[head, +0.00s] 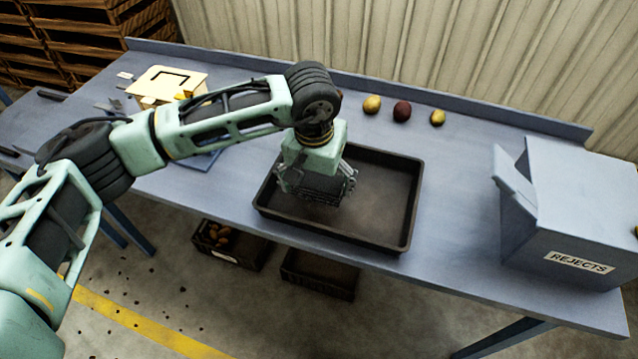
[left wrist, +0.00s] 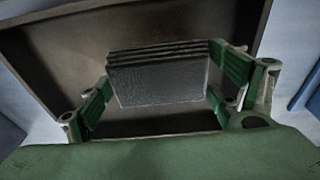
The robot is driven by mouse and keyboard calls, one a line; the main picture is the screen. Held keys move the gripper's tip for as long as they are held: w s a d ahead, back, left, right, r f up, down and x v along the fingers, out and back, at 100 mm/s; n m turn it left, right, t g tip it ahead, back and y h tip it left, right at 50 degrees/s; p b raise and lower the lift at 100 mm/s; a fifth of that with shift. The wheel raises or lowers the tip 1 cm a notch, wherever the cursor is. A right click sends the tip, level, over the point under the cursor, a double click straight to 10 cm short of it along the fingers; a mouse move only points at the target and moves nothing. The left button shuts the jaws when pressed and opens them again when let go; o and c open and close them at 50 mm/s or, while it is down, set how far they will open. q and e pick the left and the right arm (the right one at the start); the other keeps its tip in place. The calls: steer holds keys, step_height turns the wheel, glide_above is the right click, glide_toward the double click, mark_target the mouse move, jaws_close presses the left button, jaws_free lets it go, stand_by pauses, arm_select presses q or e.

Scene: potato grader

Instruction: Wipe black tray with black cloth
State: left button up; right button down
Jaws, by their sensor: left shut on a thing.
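The black tray (head: 385,197) lies on the blue-grey table, with a dusty brown-looking floor inside. My left gripper (head: 318,190) is over the left part of the tray. It is shut on the black cloth (left wrist: 160,80), a folded dark grey pad between the green fingers in the left wrist view. The tray (left wrist: 45,62) spreads beneath and behind the cloth there. In the head view the gripper mostly hides the cloth. I cannot tell whether the cloth touches the tray floor. My right gripper is not in view.
Three potatoes (head: 401,111) lie in a row behind the tray. A blue-grey box marked REJECTS (head: 570,215) stands at the right. A cream box (head: 165,83) is at the back left. Crates (head: 320,275) sit below the table. The table between tray and rejects box is clear.

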arm_select(q)
steer(key=shift+r, duration=0.75)
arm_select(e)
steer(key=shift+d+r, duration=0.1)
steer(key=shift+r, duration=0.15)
arm_select(q)
steer(key=shift+r, duration=1.5)
steer(key=shift+a, duration=0.1)
